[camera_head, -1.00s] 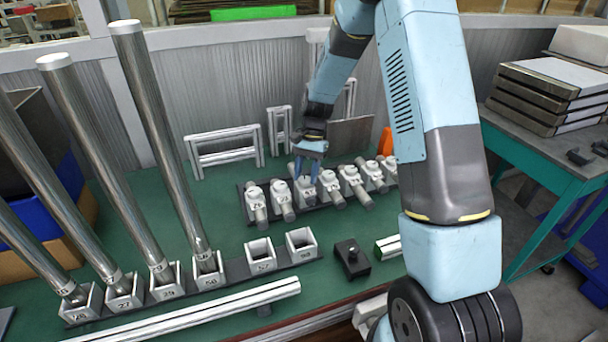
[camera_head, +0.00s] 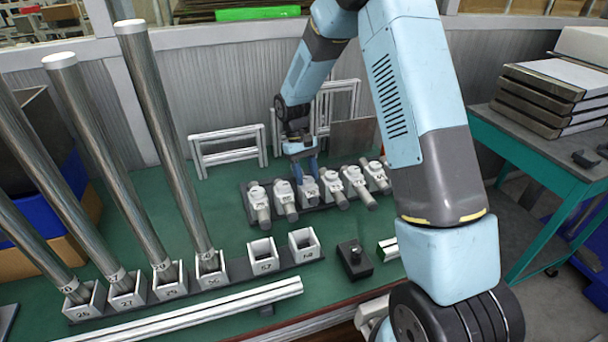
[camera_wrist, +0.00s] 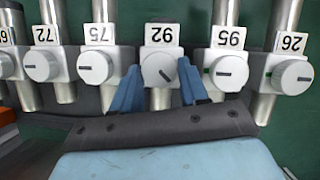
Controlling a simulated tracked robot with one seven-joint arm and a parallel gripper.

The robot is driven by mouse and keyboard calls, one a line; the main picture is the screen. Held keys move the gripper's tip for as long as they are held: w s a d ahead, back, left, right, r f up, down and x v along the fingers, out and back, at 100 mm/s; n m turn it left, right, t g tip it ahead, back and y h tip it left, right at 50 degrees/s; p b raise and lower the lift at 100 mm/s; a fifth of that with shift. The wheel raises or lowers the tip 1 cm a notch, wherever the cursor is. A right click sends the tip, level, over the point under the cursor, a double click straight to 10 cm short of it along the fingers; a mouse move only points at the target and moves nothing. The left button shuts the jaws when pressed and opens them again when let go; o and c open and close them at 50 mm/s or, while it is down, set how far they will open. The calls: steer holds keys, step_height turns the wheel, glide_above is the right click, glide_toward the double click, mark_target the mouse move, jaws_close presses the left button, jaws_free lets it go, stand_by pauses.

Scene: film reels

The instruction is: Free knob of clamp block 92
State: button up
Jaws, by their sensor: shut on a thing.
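Clamp block 92 (camera_wrist: 162,36) is in the middle of the wrist view, its number plate upside down to the block's row in the head view.
Blocks 75 (camera_wrist: 98,34) and 95 (camera_wrist: 229,38) stand close on either side, each with a knob and a metal cylinder. Tall metal tubes (camera_head: 168,130) stand in sockets at left. Empty sockets (camera_head: 263,256) and a black box (camera_head: 354,258) are in front.

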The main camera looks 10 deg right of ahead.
steer(key=n, duration=0.1)
steer(key=n+h, duration=0.1)
steer(key=n, duration=0.1)
steer(key=n+t, duration=0.1)
steer(key=shift+s+a+n+h, duration=0.2)
steer(key=shift+s+n+h, duration=0.05)
steer(key=shift+n+h, duration=0.05)
steer(key=n, duration=0.2)
steer(key=n+t, duration=0.1)
steer(key=n, duration=0.1)
steer(key=shift+s+a+h, duration=0.15)
steer(key=shift+h, duration=0.25)
steer(key=shift+a+n, duration=0.1)
steer(key=shift+n, duration=0.2)
steer(key=o, duration=1.1)
steer(key=shift+c, duration=0.2)
steer(key=shift+t, duration=0.3)
steer(key=shift+r, duration=0.1)
steer(key=shift+r, duration=0.3)
steer(key=v, duration=1.3)
